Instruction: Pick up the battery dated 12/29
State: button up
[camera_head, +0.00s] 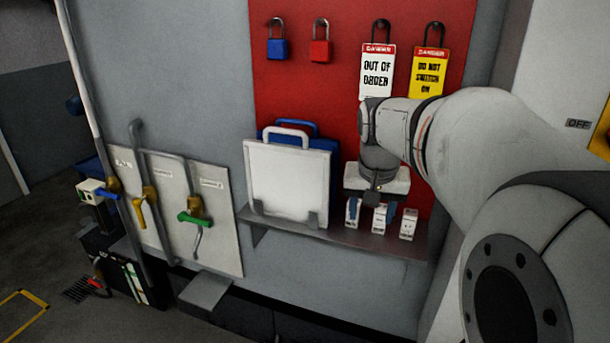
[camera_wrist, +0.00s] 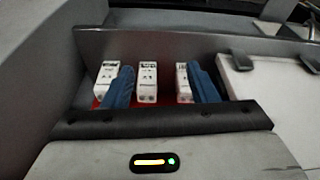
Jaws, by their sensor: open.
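Three white batteries stand in a row on the shelf: one at the left (camera_head: 352,212), one in the middle (camera_head: 379,219) and one at the right (camera_head: 408,225) in the head view. The wrist view shows the same row in reverse order, with the middle battery (camera_wrist: 147,83) between the fingers and the others at its left (camera_wrist: 105,82) and right (camera_wrist: 182,84). The printed dates are too small to read, so I cannot tell which is 12/29. My gripper (camera_head: 377,211) is open and empty, its blue fingers (camera_wrist: 160,72) straddling the middle battery in the picture; contact cannot be judged.
A white board with a handle (camera_head: 287,182) stands on the shelf (camera_head: 345,239) left of the batteries, a blue one behind it. Padlocks (camera_head: 320,50) and two warning tags (camera_head: 376,72) hang on the red panel (camera_head: 340,100) above. Valve pipes (camera_head: 150,200) stand farther left.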

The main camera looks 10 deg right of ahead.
aim_at(382, 207)
jog(key=w+d+r+m, duration=0.2)
jog(key=w+d+r, duration=0.1)
jog(key=w+d, duration=0.1)
jog(key=x, duration=0.2)
jog(key=p+x, duration=0.1)
jog(key=x, duration=0.1)
jog(key=p+x, duration=0.1)
jog(key=x, duration=0.1)
jog(key=shift+s+d+f, duration=0.15)
jog(key=shift+s+f, duration=0.05)
jog(key=shift+f, duration=0.25)
jog(key=c, duration=1.1)
jog(key=shift+r, duration=0.1)
